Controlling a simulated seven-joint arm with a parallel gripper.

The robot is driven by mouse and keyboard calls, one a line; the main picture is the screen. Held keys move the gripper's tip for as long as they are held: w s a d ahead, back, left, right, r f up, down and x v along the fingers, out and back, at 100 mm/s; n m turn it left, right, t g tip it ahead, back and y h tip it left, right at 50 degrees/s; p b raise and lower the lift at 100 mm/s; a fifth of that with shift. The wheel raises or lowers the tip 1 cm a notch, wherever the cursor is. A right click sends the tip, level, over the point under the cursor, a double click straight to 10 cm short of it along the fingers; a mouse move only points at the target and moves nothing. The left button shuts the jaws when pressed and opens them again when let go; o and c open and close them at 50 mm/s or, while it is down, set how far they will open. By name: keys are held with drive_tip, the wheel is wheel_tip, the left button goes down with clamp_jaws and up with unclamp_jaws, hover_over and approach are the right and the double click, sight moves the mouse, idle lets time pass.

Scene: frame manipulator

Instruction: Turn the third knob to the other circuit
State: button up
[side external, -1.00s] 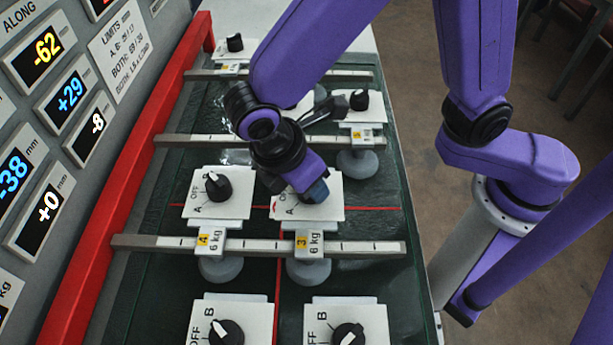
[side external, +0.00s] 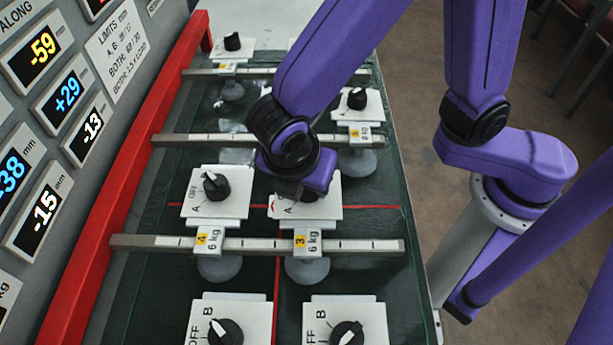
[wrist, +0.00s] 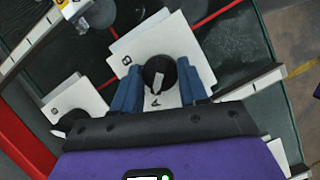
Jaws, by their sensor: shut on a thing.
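The third knob (wrist: 160,73) is black with a white pointer mark, on a white square plate (wrist: 178,42) printed with B and A. In the wrist view its mark points down the picture, towards the A. My gripper (wrist: 159,77) has its two blue fingers on either side of this knob and is shut on it. In the side external view the plate labelled 3, 6 kg (side external: 327,205) lies under my gripper (side external: 307,192), which hides most of the knob and the plate's markings.
The plate labelled 4 with its black knob (side external: 214,186) is close on the left. Two more knobs (side external: 226,333) (side external: 347,333) stand in front. Grey rails (side external: 350,246) cross the dark panel. A red bar (side external: 93,255) and a display board (side external: 45,100) run along the left.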

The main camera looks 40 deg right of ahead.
drive_tip(key=o, duration=1)
drive_tip(key=shift+o, duration=0.2)
drive_tip(key=v, duration=1.7)
drive_tip(key=shift+a+r, duration=0.15)
drive_tip(key=shift+a, duration=0.05)
drive_tip(key=m, duration=0.2)
hover_over(309, 192)
drive_tip(key=f, duration=0.2)
drive_tip(key=d+f+m+g+y, duration=0.1)
drive_tip(key=d+f+m+y, duration=0.15)
drive_tip(key=d, duration=0.55)
drive_tip(key=s+d+f+m+y, duration=0.1)
drive_tip(key=s+d+f+m, duration=0.1)
drive_tip(key=d, duration=0.5)
drive_tip(key=s+d+f+m+y, duration=0.1)
drive_tip(key=s+d+f+m, duration=0.2)
drive_tip(key=s+d, duration=0.3)
drive_tip(key=shift+d+f+g, duration=0.3)
drive_tip(key=shift+d+f, duration=0.45)
